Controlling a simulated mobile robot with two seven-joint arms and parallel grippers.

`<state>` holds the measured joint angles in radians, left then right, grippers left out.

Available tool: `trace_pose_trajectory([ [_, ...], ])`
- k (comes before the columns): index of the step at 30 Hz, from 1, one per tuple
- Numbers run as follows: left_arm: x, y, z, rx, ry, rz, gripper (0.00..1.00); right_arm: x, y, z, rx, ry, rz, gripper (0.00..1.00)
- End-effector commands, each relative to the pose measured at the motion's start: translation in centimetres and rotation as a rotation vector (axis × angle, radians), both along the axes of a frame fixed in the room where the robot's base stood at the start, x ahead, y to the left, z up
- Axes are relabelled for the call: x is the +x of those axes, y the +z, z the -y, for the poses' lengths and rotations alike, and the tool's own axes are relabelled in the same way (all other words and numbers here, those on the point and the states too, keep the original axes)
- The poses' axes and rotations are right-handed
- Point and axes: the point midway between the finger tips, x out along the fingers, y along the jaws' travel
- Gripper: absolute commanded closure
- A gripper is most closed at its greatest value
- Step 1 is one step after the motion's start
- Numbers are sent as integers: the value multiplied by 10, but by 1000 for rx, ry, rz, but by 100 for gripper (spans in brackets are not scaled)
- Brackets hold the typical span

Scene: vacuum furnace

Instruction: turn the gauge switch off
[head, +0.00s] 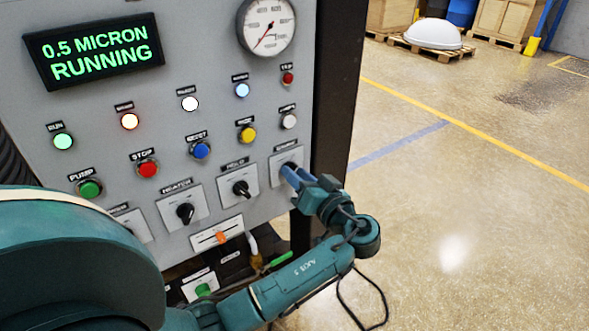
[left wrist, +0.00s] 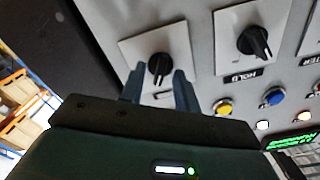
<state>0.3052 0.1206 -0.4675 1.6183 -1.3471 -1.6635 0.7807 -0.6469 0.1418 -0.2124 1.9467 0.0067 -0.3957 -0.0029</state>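The gauge switch (head: 290,156) is a black rotary knob on a pale square plate at the right edge of the control panel. In the head view my left gripper (head: 287,173) covers most of it, and its label is hard to read. In the left wrist view the black knob (left wrist: 159,66) shows between the tips of the two blue fingers of my left gripper (left wrist: 160,76). The fingers are apart, one on each side of the knob, with small gaps visible. Whether the tips reach past the knob's face I cannot tell. My right gripper is not in view.
The hold switch (head: 241,188) and heater switch (head: 185,212) sit left of the gauge switch. Several lamps and buttons lie above them. The display (head: 95,52) reads "0.5 MICRON RUNNING". A dial gauge (head: 266,25) is at the top. Open floor lies right of the panel.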

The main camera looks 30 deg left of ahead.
Motion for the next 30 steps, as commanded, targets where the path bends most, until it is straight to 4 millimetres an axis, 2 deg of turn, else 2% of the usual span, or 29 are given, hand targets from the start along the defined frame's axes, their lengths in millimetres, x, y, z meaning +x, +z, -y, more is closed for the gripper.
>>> trace_pose_trajectory([
  [11, -1, 0, 1, 0, 0, 0, 68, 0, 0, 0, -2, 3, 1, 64],
  [23, -1, 0, 1, 0, 0, 0, 99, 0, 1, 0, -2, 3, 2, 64],
  [30, -1, 0, 1, 0, 0, 1, 100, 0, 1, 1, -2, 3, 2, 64],
])
